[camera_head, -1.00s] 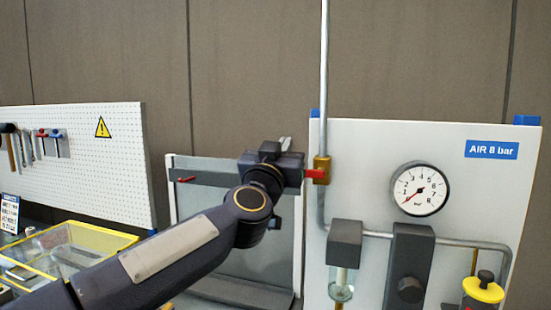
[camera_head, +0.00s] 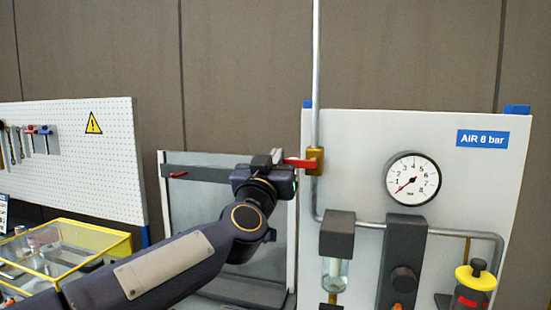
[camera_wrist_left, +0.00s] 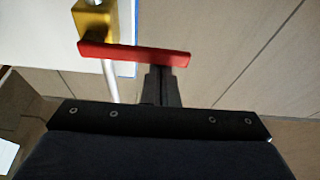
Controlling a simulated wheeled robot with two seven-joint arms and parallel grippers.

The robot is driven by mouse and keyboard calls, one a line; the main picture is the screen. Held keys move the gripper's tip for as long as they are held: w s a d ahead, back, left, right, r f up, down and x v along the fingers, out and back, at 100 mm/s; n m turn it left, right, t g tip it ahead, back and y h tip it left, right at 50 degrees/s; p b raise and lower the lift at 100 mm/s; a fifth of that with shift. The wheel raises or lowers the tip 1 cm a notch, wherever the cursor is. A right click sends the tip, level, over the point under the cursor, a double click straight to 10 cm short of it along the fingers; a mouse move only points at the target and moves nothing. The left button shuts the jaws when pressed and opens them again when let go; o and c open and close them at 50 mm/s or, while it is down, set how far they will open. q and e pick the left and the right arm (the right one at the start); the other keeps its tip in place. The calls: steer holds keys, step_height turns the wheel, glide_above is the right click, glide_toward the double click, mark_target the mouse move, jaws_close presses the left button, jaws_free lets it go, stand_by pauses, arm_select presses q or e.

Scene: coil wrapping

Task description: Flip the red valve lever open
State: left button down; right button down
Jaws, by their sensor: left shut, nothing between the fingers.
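The red valve lever (camera_head: 299,163) sticks out to the left, about level, from a brass valve (camera_head: 315,160) on a vertical grey pipe. My left gripper (camera_head: 277,157) is shut and empty at the lever's free left end. In the left wrist view, the lever (camera_wrist_left: 135,54) crosses in front of the ends of the shut fingers (camera_wrist_left: 161,85), near its free end. The finger ends are partly hidden there, so I cannot tell if they touch it. The brass valve (camera_wrist_left: 97,20) is at the upper left. My right gripper is not in view.
A white panel (camera_head: 345,130) right of the valve carries a pressure gauge (camera_head: 413,179), pipes and dark filter units. A grey framed panel (camera_head: 205,170) stands behind my left arm. A yellow-rimmed clear bin (camera_head: 95,232) and a pegboard (camera_head: 70,155) with tools are at left.

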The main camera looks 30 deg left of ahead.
arm_select(q)
steer(key=shift+f+n, duration=0.3)
steer(key=shift+n, duration=0.1)
steer(key=w+d+f+n+g+y+b, duration=0.1)
steer(key=d+f+n+g+y, duration=0.3)
steer(key=n, duration=1.6)
steer(key=shift+w+d+f+n+g, duration=0.25)
steer(key=shift+d+f+g, duration=0.65)
steer(key=shift+f, duration=1)
steer(key=shift+a, duration=0.1)
